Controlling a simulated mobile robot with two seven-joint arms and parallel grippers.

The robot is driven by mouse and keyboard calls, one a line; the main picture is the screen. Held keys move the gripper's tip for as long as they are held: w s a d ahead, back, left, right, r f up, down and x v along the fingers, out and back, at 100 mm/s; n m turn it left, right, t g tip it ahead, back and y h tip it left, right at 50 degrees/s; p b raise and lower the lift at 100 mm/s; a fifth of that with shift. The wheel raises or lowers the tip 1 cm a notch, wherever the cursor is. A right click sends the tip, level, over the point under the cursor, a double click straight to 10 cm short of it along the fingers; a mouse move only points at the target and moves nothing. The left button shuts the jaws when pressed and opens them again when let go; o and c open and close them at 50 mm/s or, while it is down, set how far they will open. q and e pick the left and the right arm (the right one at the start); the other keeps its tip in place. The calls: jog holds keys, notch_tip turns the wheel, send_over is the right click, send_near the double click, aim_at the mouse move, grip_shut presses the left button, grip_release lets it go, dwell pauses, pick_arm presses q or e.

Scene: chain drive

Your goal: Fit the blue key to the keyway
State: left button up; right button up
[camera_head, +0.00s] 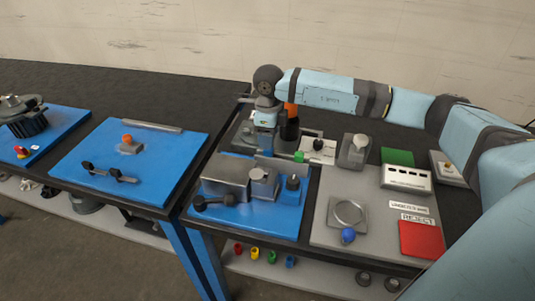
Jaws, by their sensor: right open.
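My right arm reaches in from the right, and my right gripper (264,127) points down over the back of the middle table. It is open; its fingertips are small and hard to make out against the grey parts below. A small blue piece (348,236) lies on the grey board in front of a square plate with a round ring (347,213); it may be the blue key, but its shape is too small to be sure. My right gripper is well behind and left of it. I cannot make out the keyway. My left gripper is not in view.
An orange-and-black upright object (290,122) stands close to the right gripper. A blue board with grey blocks (275,222) is in front. A red reject pad (421,240) and a green pad (397,157) are at right. Coloured pieces (255,253) sit on the lower shelf.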

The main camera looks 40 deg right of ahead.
jog(key=shift+w+f+p, duration=0.15)
jog(key=shift+f+p, duration=0.2)
jog(key=shift+f, duration=2.35)
grip_shut()
